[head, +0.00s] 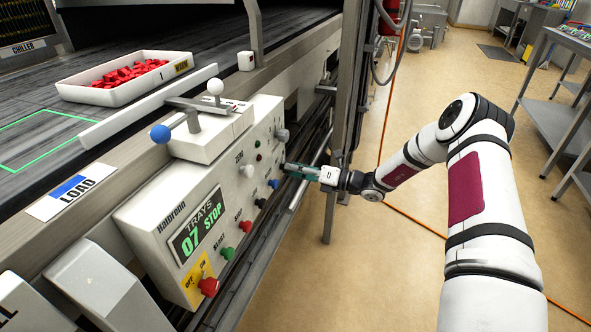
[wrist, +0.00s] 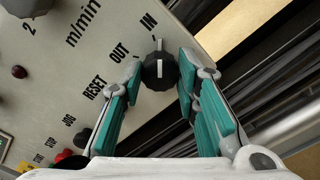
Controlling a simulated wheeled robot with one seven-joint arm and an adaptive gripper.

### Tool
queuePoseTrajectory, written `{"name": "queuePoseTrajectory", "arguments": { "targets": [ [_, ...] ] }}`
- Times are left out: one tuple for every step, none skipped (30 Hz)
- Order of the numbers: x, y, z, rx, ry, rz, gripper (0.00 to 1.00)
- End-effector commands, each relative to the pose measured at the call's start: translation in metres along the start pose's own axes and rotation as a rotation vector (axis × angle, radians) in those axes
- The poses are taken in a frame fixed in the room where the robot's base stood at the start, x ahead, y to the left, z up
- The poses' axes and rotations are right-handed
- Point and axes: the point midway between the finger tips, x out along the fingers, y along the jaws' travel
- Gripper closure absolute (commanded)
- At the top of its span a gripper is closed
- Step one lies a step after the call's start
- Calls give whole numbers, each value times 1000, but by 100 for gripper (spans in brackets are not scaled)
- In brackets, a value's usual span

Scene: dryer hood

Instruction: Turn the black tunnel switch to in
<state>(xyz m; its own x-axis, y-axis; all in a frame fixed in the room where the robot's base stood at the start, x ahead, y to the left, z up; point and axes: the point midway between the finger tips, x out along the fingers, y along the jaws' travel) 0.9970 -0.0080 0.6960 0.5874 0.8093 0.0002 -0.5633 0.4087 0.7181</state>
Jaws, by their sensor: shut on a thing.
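The black tunnel switch (wrist: 159,71) is a ribbed round knob with a white pointer mark, seen in the wrist view between my fingertips. Its mark points up in that view, close to the IN label (wrist: 149,22); the OUT label (wrist: 119,52) lies further left. My gripper (wrist: 160,82) has its teal-padded fingers closed on the sides of the knob. In the head view my gripper (head: 288,167) reaches the right end of the control panel (head: 150,220), and the knob is hidden or too small to make out there.
The panel carries other knobs and buttons, including a blue button (head: 273,183), a green button (head: 227,253) and a red knob (head: 208,287). A display (head: 198,228) reads TRAYS 07 STOP. A white tray (head: 125,93) of red pieces sits on the belt. A metal post (head: 345,110) stands beside my gripper.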

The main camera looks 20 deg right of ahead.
Motion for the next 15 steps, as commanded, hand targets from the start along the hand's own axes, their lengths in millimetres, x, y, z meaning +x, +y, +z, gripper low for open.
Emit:
{"name": "queuePoseTrajectory", "arguments": {
  "targets": [
    [-1,-1,-1,2,1,-2,99],
    [-1,-1,-1,2,1,-2,99],
    [-1,-1,-1,2,1,-2,69],
    [-1,-1,-1,2,1,-2,62],
    [-1,-1,-1,2,0,-2,55],
    [-1,-1,-1,2,0,-2,51],
    [0,-1,0,1,0,-2,51],
    [0,-1,0,1,0,-2,51],
    [0,0,0,1,0,-2,51],
    [0,0,0,1,0,-1,51],
    [0,0,0,1,0,-1,51],
    [0,0,0,0,0,-1,51],
    [0,0,0,0,0,-1,51],
    [0,0,0,0,0,-1,51],
    [-1,0,0,0,0,-1,51]
  ]
}}
